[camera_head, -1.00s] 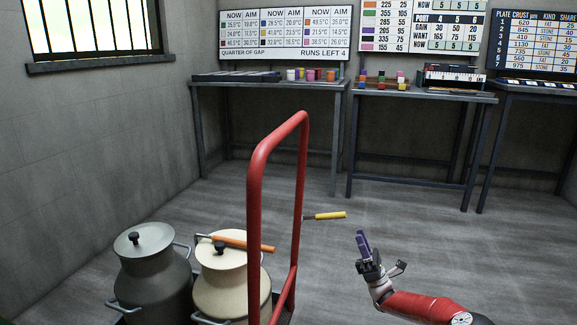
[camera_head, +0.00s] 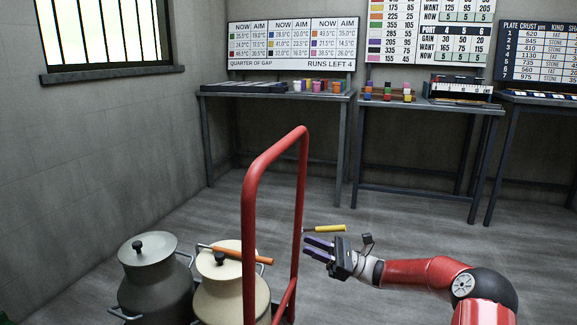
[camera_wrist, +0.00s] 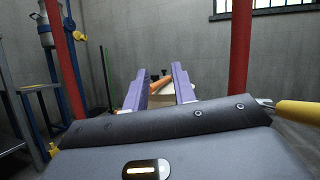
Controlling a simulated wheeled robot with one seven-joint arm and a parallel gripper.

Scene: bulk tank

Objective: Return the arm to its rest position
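My gripper (camera_head: 319,249) is stretched out to the left in the head view, just right of the red trolley handle. Its two purple fingers are apart with nothing between them; the wrist view shows the same open fingers (camera_wrist: 159,86). Through the gap the wrist view shows an orange handle (camera_wrist: 161,82) and part of a cream can. My red arm (camera_head: 410,273) reaches in from the lower right, bent at a dark joint.
A red trolley handle (camera_head: 249,220) stands close to my gripper. Grey (camera_head: 150,285) and cream (camera_head: 230,295) lidded cans stand left of it. A yellow-handled tool (camera_head: 330,228) shows behind the gripper. Tables (camera_head: 345,96) line the back wall. Floor at right is clear.

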